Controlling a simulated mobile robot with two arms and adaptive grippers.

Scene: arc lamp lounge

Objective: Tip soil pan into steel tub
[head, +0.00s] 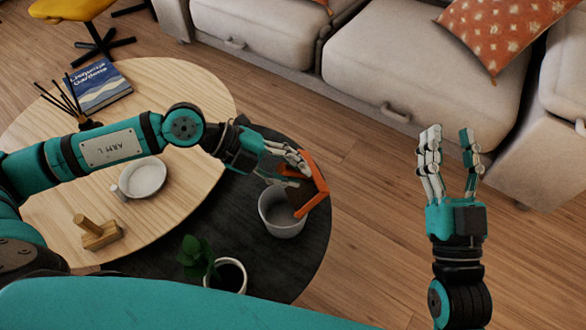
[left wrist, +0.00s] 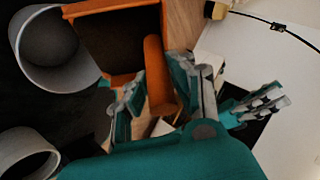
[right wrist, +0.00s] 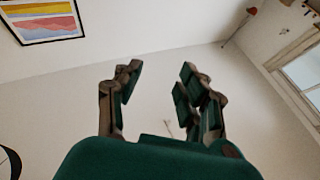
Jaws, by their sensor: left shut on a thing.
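The soil pan (head: 316,180) is orange and held tilted at the right rim of the steel tub (head: 281,224). My left gripper (head: 299,168) is shut on the pan's handle. In the left wrist view the pan (left wrist: 110,83) shows a dark brown inside, and its orange handle (left wrist: 155,65) lies at my left fingers (left wrist: 160,95). The grey tub (left wrist: 75,78) is just left of the pan there. Its inside is dark, and I cannot tell whether soil lies in it. My right gripper (head: 450,137) is open and empty, raised over the floor at the right.
The tub stands on a dark round table (head: 312,262). A potted plant (head: 229,275) is near its front edge. A pale wood table (head: 195,85) holds a white dish (head: 143,176), a wooden block (head: 100,236), a book (head: 97,85) and a reed diffuser (head: 88,124). A sofa (head: 390,70) stands behind.

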